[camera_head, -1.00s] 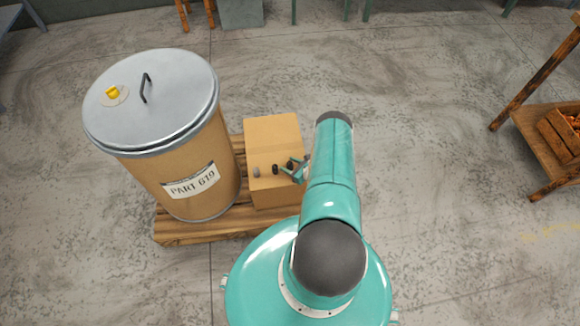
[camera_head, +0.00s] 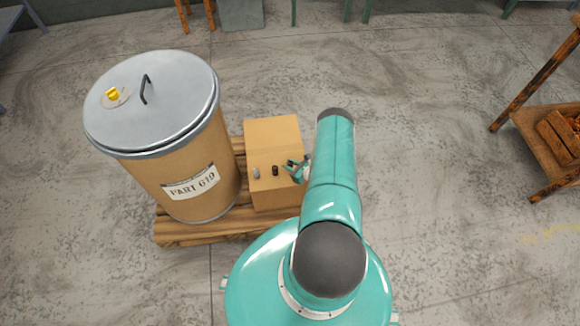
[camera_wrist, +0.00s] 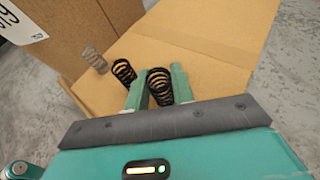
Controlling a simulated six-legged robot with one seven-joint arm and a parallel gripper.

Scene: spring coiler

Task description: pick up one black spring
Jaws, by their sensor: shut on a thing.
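My gripper (camera_wrist: 158,88) is shut on a black spring (camera_wrist: 160,84), which stands between its two green fingers. In the head view, my gripper (camera_head: 293,168) is over the right part of the cardboard box (camera_head: 272,132), and the held spring is hard to make out. A second black spring (camera_wrist: 124,72) stands just left of the fingers; it also shows in the head view (camera_head: 275,171). A grey spring (camera_wrist: 95,58) stands farther left, and it shows in the head view (camera_head: 256,173). I cannot tell whether the held spring touches the box top.
A large drum (camera_head: 190,188) with a grey metal lid stands left of the box. Both are on a wooden pallet (camera_head: 185,234). A wooden stand (camera_head: 548,135) is at the far right. The floor between is clear.

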